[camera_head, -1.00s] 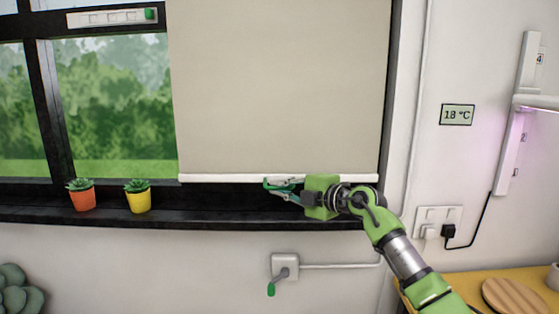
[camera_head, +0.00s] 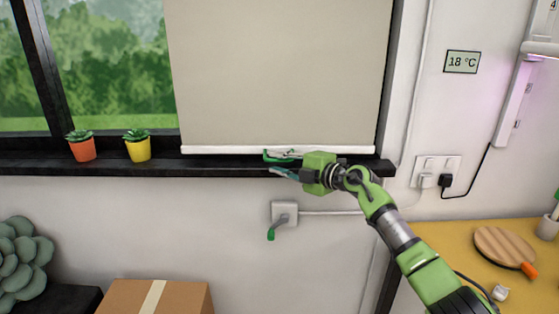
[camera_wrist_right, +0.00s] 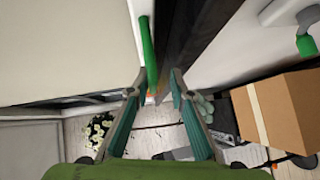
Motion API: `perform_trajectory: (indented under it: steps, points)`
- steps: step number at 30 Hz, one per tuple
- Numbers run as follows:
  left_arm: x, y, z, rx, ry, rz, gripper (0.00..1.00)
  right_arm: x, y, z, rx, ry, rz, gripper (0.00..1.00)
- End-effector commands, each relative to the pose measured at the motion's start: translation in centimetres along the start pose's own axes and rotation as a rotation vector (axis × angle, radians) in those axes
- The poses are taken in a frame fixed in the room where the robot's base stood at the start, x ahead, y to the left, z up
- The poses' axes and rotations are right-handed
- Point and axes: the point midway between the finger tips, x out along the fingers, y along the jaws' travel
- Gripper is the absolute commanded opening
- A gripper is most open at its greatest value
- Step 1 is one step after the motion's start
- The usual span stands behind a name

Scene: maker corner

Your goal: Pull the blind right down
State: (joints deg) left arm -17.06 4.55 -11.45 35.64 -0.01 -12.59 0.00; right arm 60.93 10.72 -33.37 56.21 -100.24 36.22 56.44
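The cream blind (camera_head: 280,75) hangs down in the head view, its white bottom bar (camera_head: 215,150) low, close above the dark sill. A green pull handle (camera_head: 271,155) sits at the bar. My right gripper (camera_head: 272,163) reaches it from the right. In the right wrist view, the handle (camera_wrist_right: 149,50) lies between the spread fingertips of the right gripper (camera_wrist_right: 159,82), close to the left finger. A gap shows between the handle and the right finger. Whether the left finger touches the handle is hard to tell. My left gripper is in neither view.
The dark sill (camera_head: 215,166) carries orange (camera_head: 82,149) and yellow (camera_head: 138,150) plant pots, left of the blind. A wall crank (camera_head: 284,214) is below. A cardboard box (camera_head: 185,297) stands lower left, a yellow table (camera_head: 460,240) lower right.

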Motion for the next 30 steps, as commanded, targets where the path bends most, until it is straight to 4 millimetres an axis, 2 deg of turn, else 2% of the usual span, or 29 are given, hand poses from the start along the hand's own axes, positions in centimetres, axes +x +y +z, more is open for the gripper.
perform_trajectory:
  steps: [10, 14, 20, 30]
  points:
    - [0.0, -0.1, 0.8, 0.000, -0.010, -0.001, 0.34, -0.1, 0.4, 0.0, -0.001, -0.002, 0.007, 0.24]
    - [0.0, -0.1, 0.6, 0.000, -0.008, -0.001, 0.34, -0.8, 0.4, 0.1, -0.002, -0.003, 0.008, 0.24]
    - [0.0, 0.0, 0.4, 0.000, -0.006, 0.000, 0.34, -3.5, 0.3, 0.1, -0.005, -0.003, 0.006, 0.24]
    - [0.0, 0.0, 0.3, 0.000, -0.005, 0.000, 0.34, -9.7, 0.1, 0.1, -0.002, -0.003, 0.005, 0.24]
